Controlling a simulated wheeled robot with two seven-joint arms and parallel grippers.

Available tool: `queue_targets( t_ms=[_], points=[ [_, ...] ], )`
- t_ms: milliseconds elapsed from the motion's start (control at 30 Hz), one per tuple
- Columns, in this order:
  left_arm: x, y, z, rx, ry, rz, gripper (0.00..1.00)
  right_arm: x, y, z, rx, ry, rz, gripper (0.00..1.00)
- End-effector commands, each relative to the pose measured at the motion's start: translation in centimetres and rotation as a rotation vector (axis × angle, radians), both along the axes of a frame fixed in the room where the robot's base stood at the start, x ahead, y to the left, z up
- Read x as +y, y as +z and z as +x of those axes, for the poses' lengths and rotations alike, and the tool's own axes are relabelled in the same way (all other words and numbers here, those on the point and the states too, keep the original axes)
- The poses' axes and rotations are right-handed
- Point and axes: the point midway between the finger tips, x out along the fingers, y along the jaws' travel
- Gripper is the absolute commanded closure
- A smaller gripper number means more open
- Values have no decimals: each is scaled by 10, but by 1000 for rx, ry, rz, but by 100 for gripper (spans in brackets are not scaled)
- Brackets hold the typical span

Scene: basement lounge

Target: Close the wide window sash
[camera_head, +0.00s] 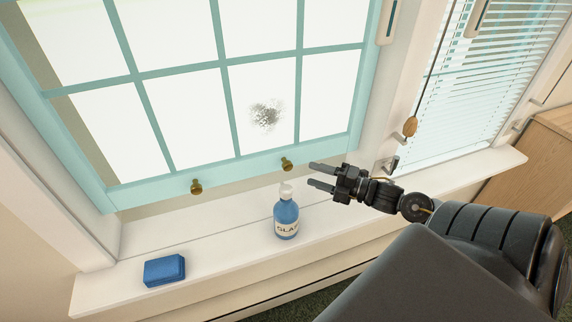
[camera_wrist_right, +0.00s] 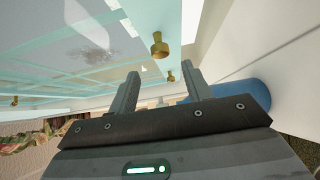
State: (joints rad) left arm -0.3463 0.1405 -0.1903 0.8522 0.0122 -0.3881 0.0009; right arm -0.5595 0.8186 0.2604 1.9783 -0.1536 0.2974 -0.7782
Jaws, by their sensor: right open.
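The wide window sash (camera_head: 225,66) is a teal frame with several panes and a dark smudge on the glass. Its bottom rail stands above the white sill, with a gap below it. Two brass knobs sit on that rail, a left one (camera_head: 196,188) and a right one (camera_head: 286,163). My right gripper (camera_head: 312,175) is open and empty just right of the right knob, fingers pointing left, apart from it. In the right wrist view a brass knob (camera_wrist_right: 160,45) shows beyond the fingertips (camera_wrist_right: 162,80). My left gripper is not in view.
A blue glass-cleaner bottle (camera_head: 287,219) stands on the sill below the right knob, close to my gripper. A blue sponge-like block (camera_head: 164,270) lies at the sill's left end. A second window with blinds (camera_head: 490,75) and a wooden cabinet (camera_head: 535,160) are at right.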

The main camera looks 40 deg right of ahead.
Motion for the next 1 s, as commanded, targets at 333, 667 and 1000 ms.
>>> queue_targets(
  t_ms=[333,667,1000],
  points=[
    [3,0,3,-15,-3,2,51,26,3,55,-5,0,1,51],
    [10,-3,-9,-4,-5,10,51,40,1,83,-1,0,0,51],
    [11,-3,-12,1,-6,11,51,41,1,84,0,0,-1,55]
  ],
)
